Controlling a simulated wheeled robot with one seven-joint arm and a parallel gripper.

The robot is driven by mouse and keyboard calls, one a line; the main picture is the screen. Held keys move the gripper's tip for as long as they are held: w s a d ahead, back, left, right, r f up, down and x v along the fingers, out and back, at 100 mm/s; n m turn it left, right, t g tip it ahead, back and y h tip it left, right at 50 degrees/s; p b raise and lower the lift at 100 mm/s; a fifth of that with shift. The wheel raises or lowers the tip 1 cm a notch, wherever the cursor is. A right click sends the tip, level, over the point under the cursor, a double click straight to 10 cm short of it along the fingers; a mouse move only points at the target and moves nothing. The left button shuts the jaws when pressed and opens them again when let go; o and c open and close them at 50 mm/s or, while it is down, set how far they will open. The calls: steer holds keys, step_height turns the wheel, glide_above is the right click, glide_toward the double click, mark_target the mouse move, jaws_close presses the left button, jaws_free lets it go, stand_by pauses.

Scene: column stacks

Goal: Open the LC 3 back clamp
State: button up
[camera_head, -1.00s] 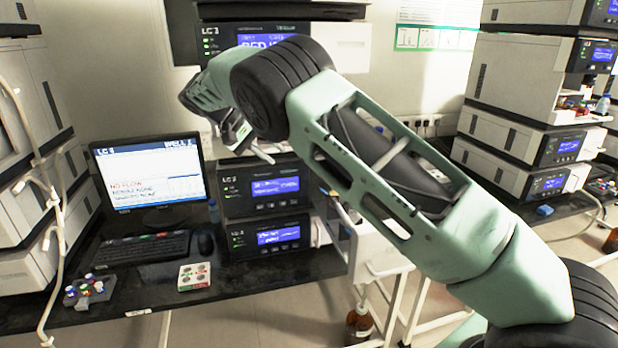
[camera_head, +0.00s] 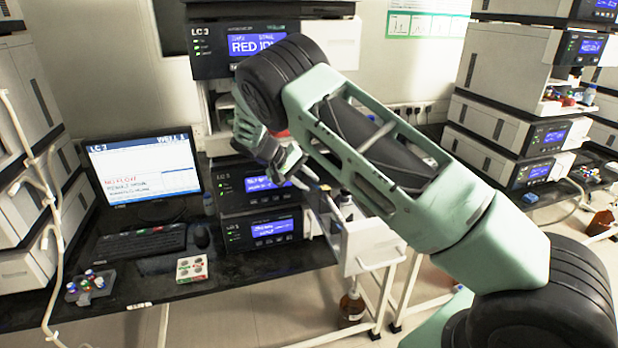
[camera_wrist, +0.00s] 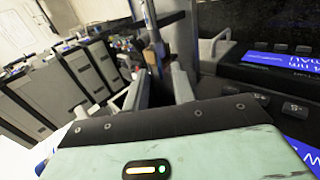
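The LC 3 stack has a top module (camera_head: 265,42) reading "RED" and two lower modules (camera_head: 262,185) with blue screens. My gripper (camera_head: 303,176) is in front of the right part of the upper of these two modules, pointing right and down. In the wrist view my gripper (camera_wrist: 158,88) shows two pale fingers standing apart, and it looks open and empty. A slim upright part (camera_wrist: 151,28) stands beyond the fingers, beside the stack's side. I cannot make out the back clamp clearly in either view; it may be hidden behind my gripper or among the dark parts there.
A monitor (camera_head: 143,168) and keyboard (camera_head: 140,243) are on the black bench (camera_head: 222,292). A vial rack (camera_head: 90,286) and a small white box (camera_head: 192,269) lie in front. A white drawer-like tray (camera_head: 372,240) juts out right of the stack. Another stack (camera_head: 505,125) stands right.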

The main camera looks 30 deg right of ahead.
steer(key=shift+s+d+f, duration=0.1)
steer(key=shift+d+f, duration=0.35)
jaws_close()
